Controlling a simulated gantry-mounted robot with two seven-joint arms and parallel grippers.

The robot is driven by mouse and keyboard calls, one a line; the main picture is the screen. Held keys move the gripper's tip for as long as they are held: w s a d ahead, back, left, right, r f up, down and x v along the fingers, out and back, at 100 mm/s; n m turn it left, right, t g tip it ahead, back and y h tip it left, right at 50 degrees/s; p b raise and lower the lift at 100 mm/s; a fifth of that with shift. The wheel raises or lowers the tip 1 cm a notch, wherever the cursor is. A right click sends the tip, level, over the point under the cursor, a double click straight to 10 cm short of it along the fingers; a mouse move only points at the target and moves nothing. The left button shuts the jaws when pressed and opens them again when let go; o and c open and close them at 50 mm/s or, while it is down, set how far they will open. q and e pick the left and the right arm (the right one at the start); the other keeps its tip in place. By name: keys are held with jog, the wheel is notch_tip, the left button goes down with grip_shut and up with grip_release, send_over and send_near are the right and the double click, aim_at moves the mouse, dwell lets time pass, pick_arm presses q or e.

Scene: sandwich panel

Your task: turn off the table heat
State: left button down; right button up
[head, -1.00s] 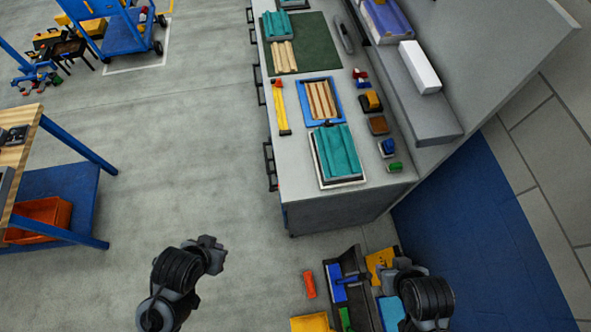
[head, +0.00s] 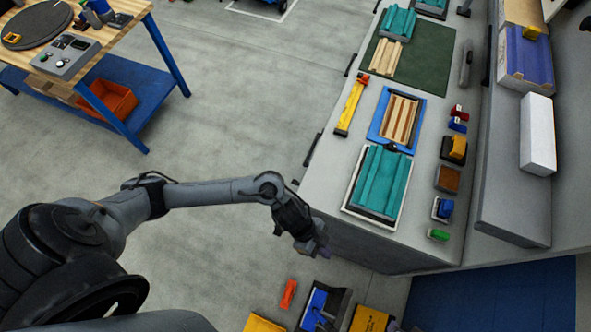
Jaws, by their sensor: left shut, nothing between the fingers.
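A grey control box (head: 66,55) with a dark display and small buttons lies on the wooden table (head: 118,30) at the upper left. A dark round plate (head: 36,25) lies beside it. Which control belongs to the heat is too small to tell. My left gripper (head: 318,247) is shut and empty, by the near end of the grey counter, far to the right of and below the control box. My right gripper is out of view.
The grey counter (head: 330,190) holds teal blocks (head: 380,182), a blue tray (head: 412,140) and small coloured items. An orange bin (head: 108,100) sits on the table's lower shelf. Boxes lie on the floor at the bottom. Open floor separates table and counter.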

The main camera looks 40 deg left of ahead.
aim_at(295, 182)
pick_arm(q)
jog(key=w+a+f+y+b, duration=0.1)
jog(key=w+a+f+b, duration=0.15)
jog(key=a, duration=0.25)
jog(key=w+a+f+g+y+b, duration=0.1)
jog(key=w+a+f+b, duration=0.15)
jog(key=a, duration=0.25)
jog(key=w+a+f+y+b, duration=0.1)
jog(key=w+a+f+b, duration=0.15)
jog(key=a, duration=0.25)
jog(key=w+a+r+y+b, duration=0.1)
jog(key=w+a+b, duration=0.1)
jog(key=w+a, duration=0.2)
jog(key=w+a+r+t+y+b, duration=0.1)
jog(key=w+a+b, duration=0.2)
jog(key=a, duration=0.6)
jog(key=shift+w+r+y, duration=0.35)
jog(key=shift+w+y, duration=0.05)
jog(key=shift+w, duration=0.5)
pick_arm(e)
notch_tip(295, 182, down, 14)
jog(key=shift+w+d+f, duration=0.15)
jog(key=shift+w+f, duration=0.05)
pick_arm(q)
jog(key=shift+f, duration=0.1)
